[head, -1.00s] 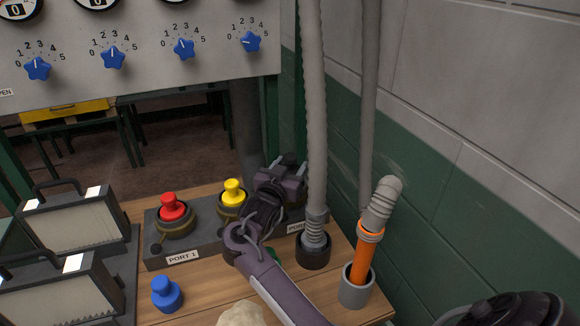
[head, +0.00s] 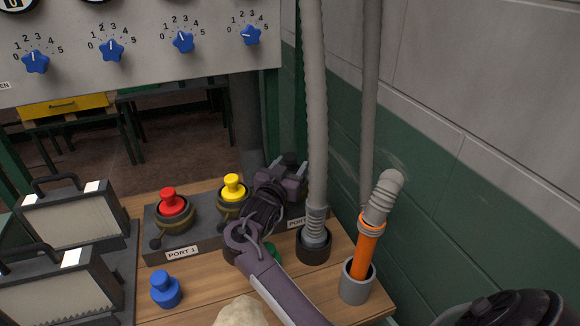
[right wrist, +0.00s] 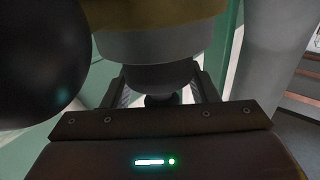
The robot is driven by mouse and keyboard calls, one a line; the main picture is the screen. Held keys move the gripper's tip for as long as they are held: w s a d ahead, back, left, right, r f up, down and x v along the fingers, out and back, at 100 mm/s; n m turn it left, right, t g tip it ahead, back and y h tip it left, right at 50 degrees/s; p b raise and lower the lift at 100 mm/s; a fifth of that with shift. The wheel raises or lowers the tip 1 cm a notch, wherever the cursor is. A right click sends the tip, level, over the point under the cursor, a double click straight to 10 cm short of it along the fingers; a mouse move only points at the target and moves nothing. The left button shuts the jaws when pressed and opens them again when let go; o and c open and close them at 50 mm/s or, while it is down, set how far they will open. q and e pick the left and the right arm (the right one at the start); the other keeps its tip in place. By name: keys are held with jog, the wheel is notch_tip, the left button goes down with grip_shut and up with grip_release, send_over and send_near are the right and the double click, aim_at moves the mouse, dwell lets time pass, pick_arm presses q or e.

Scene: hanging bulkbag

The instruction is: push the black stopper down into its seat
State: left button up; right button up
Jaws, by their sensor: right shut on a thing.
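My right gripper (head: 286,176) is at the back right of the bench, over the far end of the port block. It is shut on the black stopper, whose dark top (head: 290,159) shows between the fingers. In the right wrist view the dark stopper (right wrist: 158,78) sits between the two fingers, against a grey round part with a brass-coloured ring (right wrist: 160,14) beyond it. The seat is hidden behind my wrist in the head view, and I cannot tell how deep the stopper sits. My left gripper is not in view.
A red stopper (head: 173,201) and a yellow stopper (head: 233,189) sit in the port block. A blue stopper (head: 165,289) stands on the bench. Close right are a grey hose (head: 314,130) and an orange-banded tube (head: 368,248). A black ball (right wrist: 40,60) is near the fingers.

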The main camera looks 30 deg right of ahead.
jog(key=shift+f, duration=0.25)
jog(key=o, duration=1.1)
jog(key=shift+f, duration=0.1)
